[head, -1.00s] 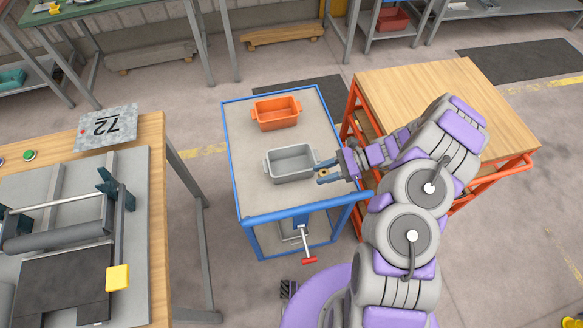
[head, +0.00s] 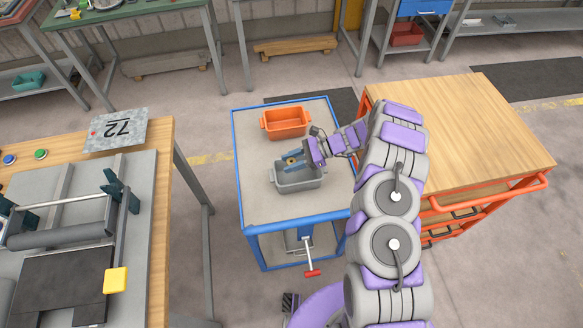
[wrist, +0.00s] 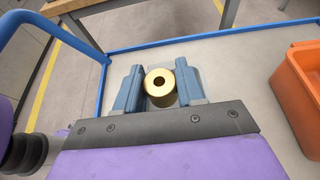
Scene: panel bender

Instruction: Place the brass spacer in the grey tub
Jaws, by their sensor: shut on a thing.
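The brass spacer (wrist: 160,87) is a short gold cylinder with a hole through it. My gripper (wrist: 161,90) is shut on it, with one blue-grey finger on each side. In the head view, my gripper (head: 292,161) holds the spacer (head: 291,160) over the grey tub (head: 299,187), near its far rim. The tub stands on the blue-framed cart, and my gripper hides part of it.
An orange tub (head: 285,123) stands behind the grey one on the cart (head: 252,200); it also shows in the wrist view (wrist: 298,95). A wooden-topped orange bench (head: 460,125) stands to the right. A workbench with a roller machine (head: 60,234) is at left.

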